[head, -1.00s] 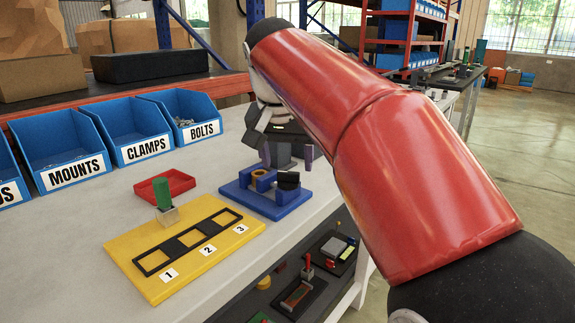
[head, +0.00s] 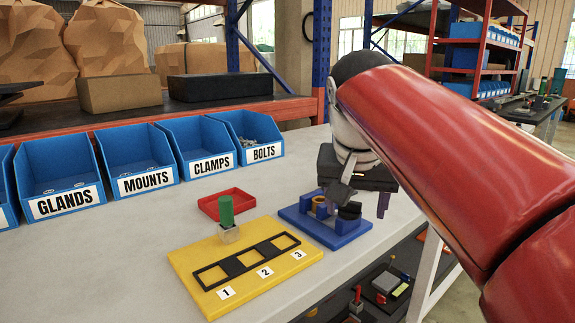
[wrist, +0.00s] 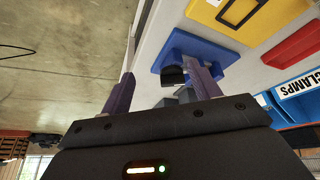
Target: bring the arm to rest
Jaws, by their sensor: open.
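My gripper (wrist: 158,90) is open, its two purple fingers apart in the wrist view with nothing held between them. In the head view my red arm reaches in from the right, and the gripper hangs over the bench close to the blue fixture (head: 295,217). The fixture carries a brass-coloured ring and a black round part; the blue fixture also shows beyond the fingertips in the wrist view (wrist: 172,62). A yellow board (head: 195,262) with a black three-slot frame, numbered 1 to 3, lies left of it. A green cylinder (head: 226,210) stands upright in a clear block at the board's back edge.
A red tray (head: 207,207) lies behind the board. Blue bins labelled GLANDS (head: 63,208), MOUNTS, CLAMPS and BOLTS (head: 262,153) line the back of the bench. Coloured parts sit on a lower shelf (head: 340,300). The bench's left front is clear.

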